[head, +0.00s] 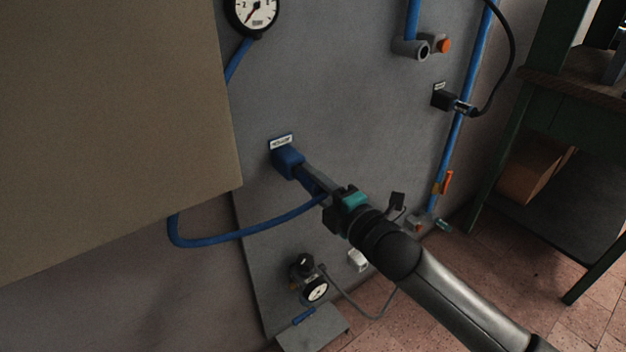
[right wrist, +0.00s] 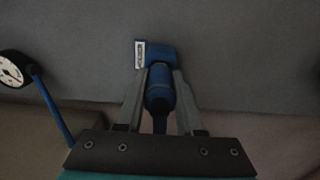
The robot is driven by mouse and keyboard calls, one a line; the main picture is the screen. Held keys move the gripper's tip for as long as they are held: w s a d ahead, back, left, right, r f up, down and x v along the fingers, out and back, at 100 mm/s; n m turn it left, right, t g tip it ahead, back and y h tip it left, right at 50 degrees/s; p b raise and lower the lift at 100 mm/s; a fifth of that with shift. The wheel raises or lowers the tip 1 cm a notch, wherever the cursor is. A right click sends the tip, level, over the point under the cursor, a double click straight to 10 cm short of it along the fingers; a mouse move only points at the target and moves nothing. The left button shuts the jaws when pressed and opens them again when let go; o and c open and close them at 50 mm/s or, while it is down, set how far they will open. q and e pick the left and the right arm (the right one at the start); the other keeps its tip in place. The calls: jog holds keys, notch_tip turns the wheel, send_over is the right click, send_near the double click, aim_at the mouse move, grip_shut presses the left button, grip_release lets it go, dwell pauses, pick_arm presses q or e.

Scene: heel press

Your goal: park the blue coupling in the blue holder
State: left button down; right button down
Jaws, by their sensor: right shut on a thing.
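The blue holder (head: 287,162) is a small block on the grey panel, under a white label; in the right wrist view the holder (right wrist: 161,55) is straight ahead of the fingers. My right gripper (head: 313,180) is shut on the blue coupling (right wrist: 159,92), with one finger along each side. The coupling's front end meets or lies very close to the holder; I cannot tell how far inside it is. A blue hose (head: 245,233) runs from the coupling and loops left. In the head view the fingers partly hide the coupling. My left gripper is not in view.
A large beige surface (head: 110,120) fills the left of the head view. The grey panel (head: 340,90) carries a gauge (head: 252,12) above, a black connector (head: 452,102) at right and a small regulator (head: 310,280) below. A green bench (head: 550,90) stands at right.

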jog(key=shift+w+a, duration=0.3)
jog(key=shift+w, duration=0.1)
jog(key=shift+c, duration=2.3)
grip_release()
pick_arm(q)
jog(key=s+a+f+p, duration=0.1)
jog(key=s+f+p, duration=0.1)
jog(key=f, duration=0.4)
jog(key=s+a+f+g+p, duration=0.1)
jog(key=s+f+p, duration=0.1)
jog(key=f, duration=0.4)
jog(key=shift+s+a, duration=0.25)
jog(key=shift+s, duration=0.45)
pick_arm(e)
jog(key=v, duration=1.5)
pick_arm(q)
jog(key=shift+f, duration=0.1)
pick_arm(e)
jog(key=shift+s+d+r, duration=0.1)
jog(key=shift+d, duration=0.05)
